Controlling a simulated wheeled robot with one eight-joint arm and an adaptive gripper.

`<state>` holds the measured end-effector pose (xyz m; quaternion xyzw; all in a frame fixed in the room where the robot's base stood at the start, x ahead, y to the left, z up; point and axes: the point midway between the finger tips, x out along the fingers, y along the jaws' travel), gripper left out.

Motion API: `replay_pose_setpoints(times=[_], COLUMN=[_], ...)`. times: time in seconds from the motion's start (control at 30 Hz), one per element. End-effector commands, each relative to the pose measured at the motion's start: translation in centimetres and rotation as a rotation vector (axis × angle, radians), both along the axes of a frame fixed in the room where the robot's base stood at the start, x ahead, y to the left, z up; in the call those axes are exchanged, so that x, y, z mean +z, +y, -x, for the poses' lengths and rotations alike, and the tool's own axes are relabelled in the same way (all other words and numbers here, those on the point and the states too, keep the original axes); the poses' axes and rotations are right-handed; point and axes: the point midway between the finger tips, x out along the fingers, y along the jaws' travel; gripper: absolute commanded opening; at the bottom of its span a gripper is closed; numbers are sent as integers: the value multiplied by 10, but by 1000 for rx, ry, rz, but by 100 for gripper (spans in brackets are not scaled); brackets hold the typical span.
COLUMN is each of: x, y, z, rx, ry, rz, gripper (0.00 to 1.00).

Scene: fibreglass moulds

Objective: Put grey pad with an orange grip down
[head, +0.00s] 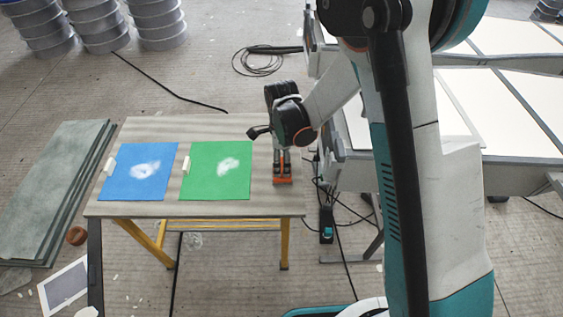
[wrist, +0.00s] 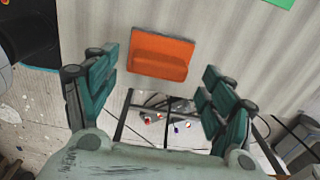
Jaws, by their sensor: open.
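The pad's orange grip (head: 283,181) shows at the right end of the table (head: 150,207), near its front corner.
A green sheet (head: 222,170) and a blue sheet (head: 138,172), each with a white patch, lie left on the table. Cables and a white-topped frame (head: 490,105) are to the right. Tabletop behind the sheets is clear.

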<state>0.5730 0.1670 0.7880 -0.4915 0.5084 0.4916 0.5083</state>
Motion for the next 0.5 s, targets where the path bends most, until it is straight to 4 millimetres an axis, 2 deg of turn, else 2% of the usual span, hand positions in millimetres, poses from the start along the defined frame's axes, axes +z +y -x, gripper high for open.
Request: replay_pose_setpoints(times=[0.03, 0.2, 0.33, 0.5], x=[16, 50, 69, 82], y=[0, 0, 0, 0], z=[0, 0, 0, 0], rx=[0, 0, 0, 0], ry=[0, 0, 0, 0], rz=[0, 0, 0, 0], gripper=[76, 76, 76, 76])
